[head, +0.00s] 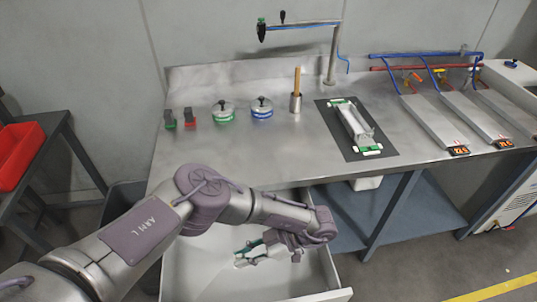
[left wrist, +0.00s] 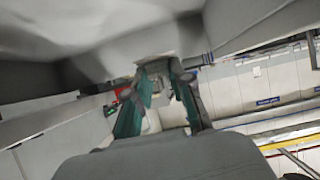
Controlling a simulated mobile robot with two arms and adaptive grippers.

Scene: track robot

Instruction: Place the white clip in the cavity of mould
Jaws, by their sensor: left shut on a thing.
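My left gripper (head: 252,252) reaches down into an open white drawer (head: 338,296) below the bench. It is shut on a small whitish piece (head: 240,262), which looks like the white clip; its shape is mostly hidden by the fingers. In the left wrist view the green-padded fingers (left wrist: 160,105) have a pale piece between them, small and blurred. The mould (head: 355,124), a long silvery-white piece with green-and-white ends, lies on a dark mat (head: 378,147) on the bench, up and right of the gripper. My right gripper is out of view.
On the metal bench (head: 245,155) stand green-labelled (head: 223,110) and blue-labelled (head: 262,108) lidded pots, a cup with a wooden handle (head: 296,102), a tap (head: 333,55) and long scale-like plates (head: 435,122). The bench's front edge overhangs the drawer. A red bin (head: 17,153) is at left.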

